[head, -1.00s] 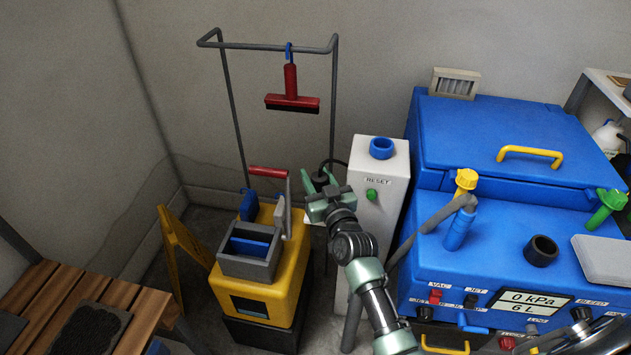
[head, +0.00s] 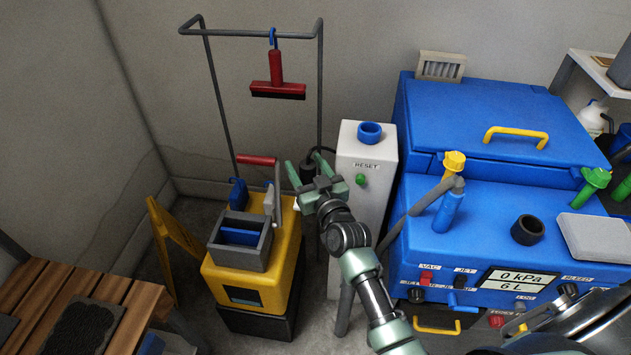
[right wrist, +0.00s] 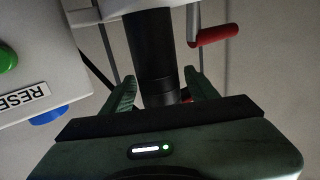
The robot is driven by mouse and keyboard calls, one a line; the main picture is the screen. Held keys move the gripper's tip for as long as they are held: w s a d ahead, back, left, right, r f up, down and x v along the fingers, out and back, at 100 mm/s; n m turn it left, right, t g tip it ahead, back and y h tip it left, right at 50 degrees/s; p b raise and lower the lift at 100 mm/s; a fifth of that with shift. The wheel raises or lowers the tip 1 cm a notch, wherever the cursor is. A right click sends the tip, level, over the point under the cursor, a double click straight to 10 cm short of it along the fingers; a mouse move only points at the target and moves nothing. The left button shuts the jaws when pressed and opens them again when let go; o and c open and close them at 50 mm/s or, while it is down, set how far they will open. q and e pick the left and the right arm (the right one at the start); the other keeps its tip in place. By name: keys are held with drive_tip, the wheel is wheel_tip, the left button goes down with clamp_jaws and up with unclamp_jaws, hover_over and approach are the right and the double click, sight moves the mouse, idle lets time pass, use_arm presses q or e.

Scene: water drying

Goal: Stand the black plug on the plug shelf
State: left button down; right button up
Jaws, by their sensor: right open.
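The black plug (head: 308,177) is upright between the white reset pillar and the yellow bucket cart, with a black cable running from its top. In the right wrist view it is a dark cylinder (right wrist: 151,55) between the fingers. My right gripper (head: 307,168) is open, with one green finger on each side of the plug. In the right wrist view gaps show beside the plug, so the fingers do not clasp it. The plug shelf cannot be told clearly; my gripper and the cart hide much of that spot. My left gripper is not in view.
The white reset pillar (head: 350,220) stands close on the right. The yellow cart (head: 285,275) with a grey bucket (head: 258,258) and red handle (head: 257,160) is close on the left. A blue machine (head: 480,235) fills the right. A wooden bench (head: 135,310) stands lower left.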

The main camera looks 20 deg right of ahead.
drive_tip(key=s, duration=1.1)
drive_tip(key=s+a+f+n+g+y, duration=0.1)
drive_tip(key=s+a+f+g, duration=0.15)
drive_tip(key=f, duration=0.95)
drive_tip(key=s+a+f+g, duration=0.1)
drive_tip(key=s+f+g, duration=0.2)
drive_tip(key=f, duration=1)
drive_tip(key=s+f+g, duration=0.4)
drive_tip(key=s+f, duration=0.5)
drive_tip(key=f, duration=0.4)
drive_tip(key=s+d+f+g, duration=0.1)
drive_tip(key=s+f, duration=0.4)
drive_tip(key=s, duration=0.5)
drive_tip(key=s+d+f+n+g, duration=0.1)
drive_tip(key=s+f+g, duration=0.3)
drive_tip(key=s, duration=0.6)
drive_tip(key=s+d+f+g+h, duration=0.1)
drive_tip(key=s+d+f+g, duration=0.1)
drive_tip(key=s+f, duration=0.5)
drive_tip(key=s, duration=0.3)
drive_tip(key=shift+s+d+f, duration=0.25)
drive_tip(key=shift+d, duration=0.1)
drive_tip(key=shift+g, duration=0.25)
drive_tip(key=shift+c, duration=0.3)
